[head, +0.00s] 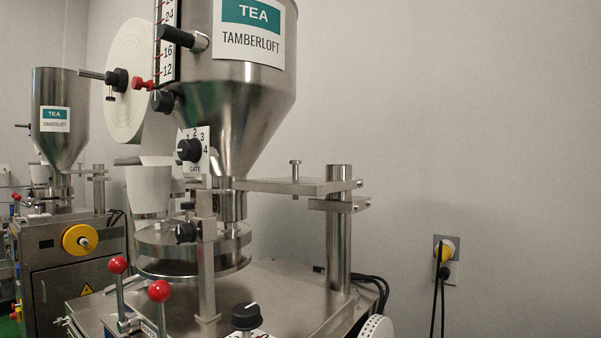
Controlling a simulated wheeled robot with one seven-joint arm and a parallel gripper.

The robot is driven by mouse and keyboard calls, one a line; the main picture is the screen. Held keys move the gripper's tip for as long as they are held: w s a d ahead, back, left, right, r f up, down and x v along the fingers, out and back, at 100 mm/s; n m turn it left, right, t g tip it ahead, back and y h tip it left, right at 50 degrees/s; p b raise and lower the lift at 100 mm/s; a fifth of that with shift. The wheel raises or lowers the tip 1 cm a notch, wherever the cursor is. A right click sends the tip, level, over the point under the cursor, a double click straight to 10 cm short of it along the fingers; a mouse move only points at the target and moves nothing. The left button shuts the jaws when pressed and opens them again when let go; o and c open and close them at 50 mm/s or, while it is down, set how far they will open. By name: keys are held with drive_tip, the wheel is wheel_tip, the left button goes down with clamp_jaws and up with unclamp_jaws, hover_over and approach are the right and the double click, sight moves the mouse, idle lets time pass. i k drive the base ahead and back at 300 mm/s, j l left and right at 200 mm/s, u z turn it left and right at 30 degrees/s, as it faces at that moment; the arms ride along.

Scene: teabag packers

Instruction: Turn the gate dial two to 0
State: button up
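A black gate dial (188,150) sits on a white plate (204,163) marked GATE, on the front of the near machine's steel hopper (240,105). The numbers 1, 2, 3 and 4 show around the knob. A 0 cannot be made out. A small pale mark shows on the knob's left side, but its exact setting is too small to tell. No label says whether this is dial two. A second machine's hopper (60,125) stands farther back at left; no gate dial can be made out on it. My gripper is not in view.
Red-ball levers (159,291) and another black dial (245,316) stand low in front. A steel post (339,230) stands right. Space before the right wall is open.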

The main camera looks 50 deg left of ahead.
sight(188, 149)
drive_tip(key=k+l+u, duration=0.15)
drive_tip(key=u, duration=1.45)
drive_tip(key=i+u, duration=0.1)
drive_tip(key=u, duration=0.25)
drive_tip(key=i+u, duration=0.1)
drive_tip(key=u, duration=0.2)
